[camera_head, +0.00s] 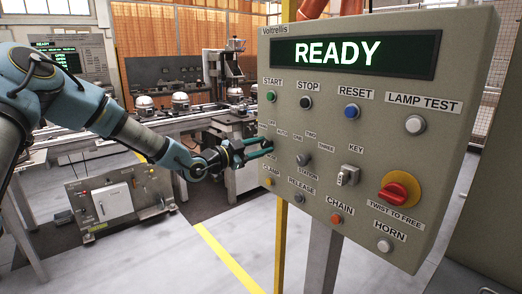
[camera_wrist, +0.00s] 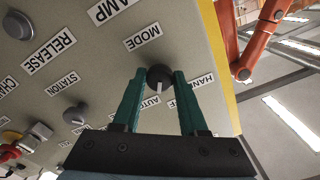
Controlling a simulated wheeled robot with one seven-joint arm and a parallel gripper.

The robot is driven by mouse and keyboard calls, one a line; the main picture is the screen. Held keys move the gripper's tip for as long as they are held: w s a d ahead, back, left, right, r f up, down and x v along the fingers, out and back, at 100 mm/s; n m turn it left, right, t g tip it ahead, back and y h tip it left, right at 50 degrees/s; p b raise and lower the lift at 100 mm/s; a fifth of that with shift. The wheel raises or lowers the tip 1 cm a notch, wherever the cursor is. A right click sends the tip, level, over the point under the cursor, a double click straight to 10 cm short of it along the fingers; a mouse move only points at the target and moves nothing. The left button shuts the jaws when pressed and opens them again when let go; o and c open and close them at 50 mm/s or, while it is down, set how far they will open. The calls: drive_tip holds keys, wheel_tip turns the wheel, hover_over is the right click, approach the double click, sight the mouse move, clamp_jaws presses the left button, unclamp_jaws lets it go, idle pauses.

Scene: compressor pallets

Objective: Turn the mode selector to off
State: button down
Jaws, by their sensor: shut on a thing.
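The mode selector (camera_wrist: 159,76) is a round dark grey knob under the MODE label (camera_wrist: 142,38) in the wrist view. Its white mark points down in that view, between the AUTO label (camera_wrist: 150,102) and the partly covered HAND label (camera_wrist: 202,80). In the head view my gripper (camera_head: 268,147) reaches the left edge of the control panel (camera_head: 390,165), and the knob is hidden by the fingers.
The panel display (camera_head: 350,54) reads READY. The station selector (camera_head: 303,159), key switch (camera_head: 347,175) and red emergency stop (camera_head: 399,190) lie to the right of my gripper. A yellow post (camera_head: 281,225) stands by the panel's left edge. A conveyor with compressors (camera_head: 181,102) runs behind.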

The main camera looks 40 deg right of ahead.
drive_tip(key=n+b, duration=0.1)
drive_tip(key=n, duration=0.5)
idle(0.6)
drive_tip(key=shift+c, duration=2.3)
unclamp_jaws()
drive_tip(key=shift+a, duration=0.1)
drive_tip(key=a+b, duration=0.2)
drive_tip(key=a, duration=0.8)
drive_tip(key=shift+w+a+b, duration=0.3)
drive_tip(key=shift+b, duration=0.1)
drive_tip(key=shift+f, duration=0.1)
